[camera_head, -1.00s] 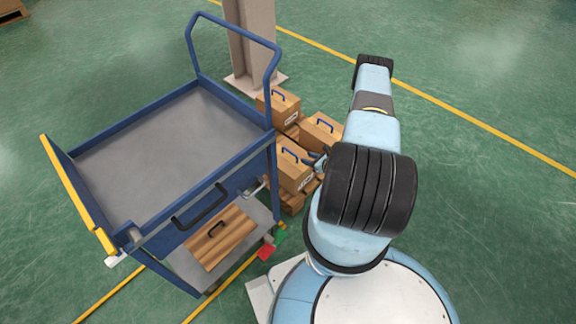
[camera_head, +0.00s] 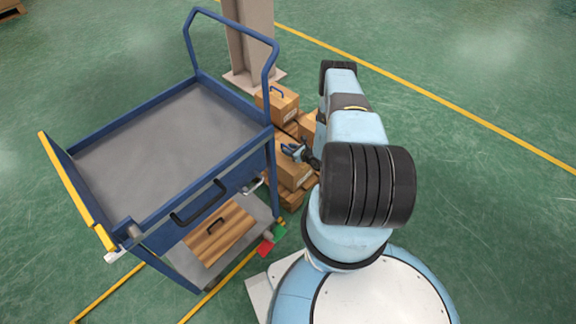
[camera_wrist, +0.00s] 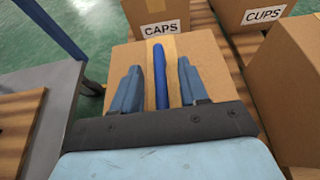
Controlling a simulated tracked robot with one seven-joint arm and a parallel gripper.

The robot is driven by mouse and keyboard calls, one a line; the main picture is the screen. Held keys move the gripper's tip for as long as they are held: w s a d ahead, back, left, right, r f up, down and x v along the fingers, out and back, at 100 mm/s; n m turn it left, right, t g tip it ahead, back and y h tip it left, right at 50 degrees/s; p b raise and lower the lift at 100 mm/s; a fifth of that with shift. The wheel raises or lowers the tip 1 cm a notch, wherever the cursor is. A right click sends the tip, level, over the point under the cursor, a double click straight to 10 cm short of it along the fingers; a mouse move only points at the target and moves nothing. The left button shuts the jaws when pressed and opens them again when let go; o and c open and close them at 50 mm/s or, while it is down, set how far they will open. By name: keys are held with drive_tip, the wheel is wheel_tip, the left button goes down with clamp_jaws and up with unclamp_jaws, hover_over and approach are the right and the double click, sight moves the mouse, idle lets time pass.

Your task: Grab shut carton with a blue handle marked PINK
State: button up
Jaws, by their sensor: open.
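A brown carton (camera_wrist: 205,62) with a tape strip and an upright blue handle (camera_wrist: 161,78) lies under my gripper (camera_wrist: 158,68) in the wrist view. Its top looks shut. My gripper is open, with one finger on each side of the handle; I cannot tell whether either touches it. No marking on this carton is readable, so PINK is not seen. In the head view my gripper (camera_head: 292,151) is over the near carton (camera_head: 290,174), partly hiding it. Another carton with a blue handle (camera_head: 277,101) stands farther back.
Cartons marked CAPS (camera_wrist: 160,30) and CUPS (camera_wrist: 264,14) stand beyond, and another carton (camera_wrist: 292,85) is close on the right. Green floor is clear on the right.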

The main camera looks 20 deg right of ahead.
drive_tip(key=shift+w+a+f, duration=0.1)
drive_tip(key=shift+w+f, duration=0.05)
drive_tip(key=shift+w, duration=0.15)
clamp_jaws()
idle(1.2)
